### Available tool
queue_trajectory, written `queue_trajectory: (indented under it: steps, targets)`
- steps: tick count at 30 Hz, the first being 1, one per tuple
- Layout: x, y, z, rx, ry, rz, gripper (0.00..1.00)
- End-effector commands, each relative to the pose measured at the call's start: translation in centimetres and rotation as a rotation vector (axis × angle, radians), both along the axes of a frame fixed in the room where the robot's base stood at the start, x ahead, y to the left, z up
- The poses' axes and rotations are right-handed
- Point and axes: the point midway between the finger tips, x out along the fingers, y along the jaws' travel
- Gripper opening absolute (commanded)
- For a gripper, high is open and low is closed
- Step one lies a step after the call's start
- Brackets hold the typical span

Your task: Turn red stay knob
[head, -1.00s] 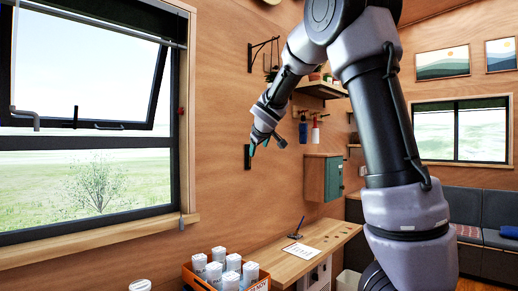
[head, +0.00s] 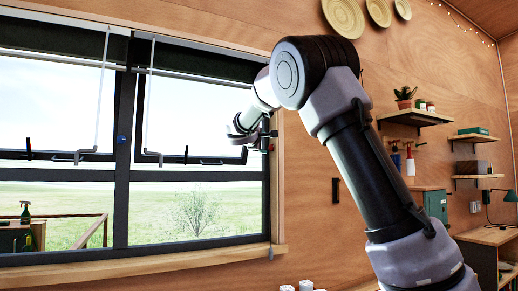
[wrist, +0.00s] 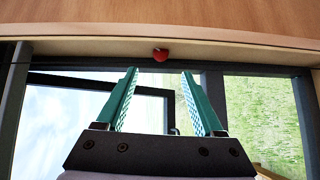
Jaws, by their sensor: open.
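The red stay knob (wrist: 160,55) shows in the wrist view as a small red round knob on the dark window frame, below the wooden trim. My gripper (wrist: 159,72) is open, its two green ribbed fingers spread apart. The knob appears between and just beyond the fingertips, and I see no contact. In the head view, my arm reaches to the right side of the window frame, where a small bit of red (head: 271,148) shows beside my gripper. The wrist partly hides that area.
A blue knob (head: 121,139) sits on the window's middle post. The window sashes (head: 200,115) have stay bars and handles. A wooden sill (head: 150,266) runs below. A dark wall bracket (head: 335,190) and shelves (head: 415,117) are to the right.

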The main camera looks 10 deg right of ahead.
Motion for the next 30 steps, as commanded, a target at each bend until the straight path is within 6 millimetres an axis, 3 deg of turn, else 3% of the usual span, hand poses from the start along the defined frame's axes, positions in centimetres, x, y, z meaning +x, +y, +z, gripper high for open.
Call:
queue_trajectory:
  steps: [15, 29, 30]
  targets:
    - [7.6, -4.1, -0.5, 0.002, 0.001, -0.002, 0.69]
    - [8.8, -4.5, -0.6, 0.004, 0.003, 0.002, 0.69]
    - [8.8, -4.5, -0.6, 0.004, 0.003, 0.002, 0.62]
